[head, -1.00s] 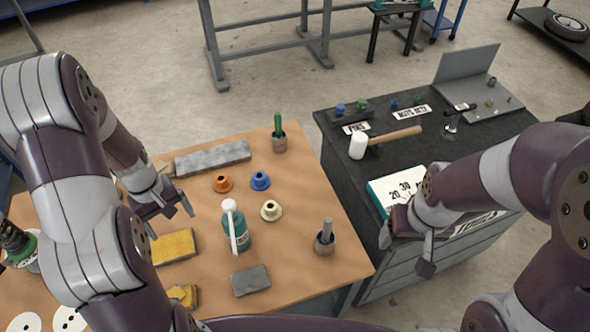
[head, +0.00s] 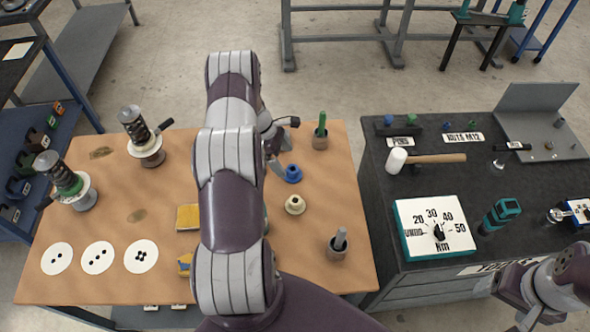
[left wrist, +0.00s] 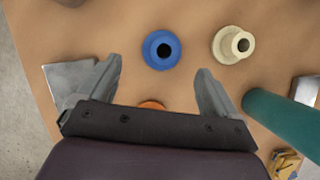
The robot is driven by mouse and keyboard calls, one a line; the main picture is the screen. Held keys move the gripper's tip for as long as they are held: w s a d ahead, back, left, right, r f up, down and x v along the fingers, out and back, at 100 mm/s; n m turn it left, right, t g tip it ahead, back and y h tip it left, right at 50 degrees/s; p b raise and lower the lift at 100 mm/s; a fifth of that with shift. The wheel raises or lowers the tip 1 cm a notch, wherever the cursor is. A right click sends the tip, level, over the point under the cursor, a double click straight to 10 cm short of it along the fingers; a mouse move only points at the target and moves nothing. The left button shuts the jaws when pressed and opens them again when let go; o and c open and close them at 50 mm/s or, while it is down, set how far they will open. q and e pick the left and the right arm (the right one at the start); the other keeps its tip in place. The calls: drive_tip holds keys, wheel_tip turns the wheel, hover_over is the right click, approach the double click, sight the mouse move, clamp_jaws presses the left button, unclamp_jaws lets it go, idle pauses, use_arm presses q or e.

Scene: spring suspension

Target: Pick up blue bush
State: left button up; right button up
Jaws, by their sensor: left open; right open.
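The blue bush (head: 292,174) is a flanged ring with a raised collar and a centre hole. It sits on the wooden table, just right of my left gripper (head: 279,150), and also shows in the left wrist view (left wrist: 161,62). There, the open, empty left jaws (left wrist: 158,78) are above the table, with the bush between and just beyond the fingertips. No contact shows. My right gripper (head: 520,302) is open and empty at the lower right, by the dark cabinet's front.
A cream bush (head: 295,204) sits close to the blue one. An orange bush (left wrist: 152,105) is partly hidden by my left gripper.

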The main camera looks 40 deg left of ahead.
sight(291, 168)
use_arm(q)
drive_tip(key=p+x, duration=0.1)
drive_tip(key=x, duration=0.1)
drive_tip(key=p+x, duration=0.1)
drive_tip(key=x, duration=0.2)
drive_tip(key=shift+d+r, duration=0.15)
drive_tip(key=shift+d, duration=0.25)
drive_tip(key=shift+f, duration=0.35)
drive_tip(key=shift+w+d, duration=0.1)
drive_tip(key=c, duration=1.1)
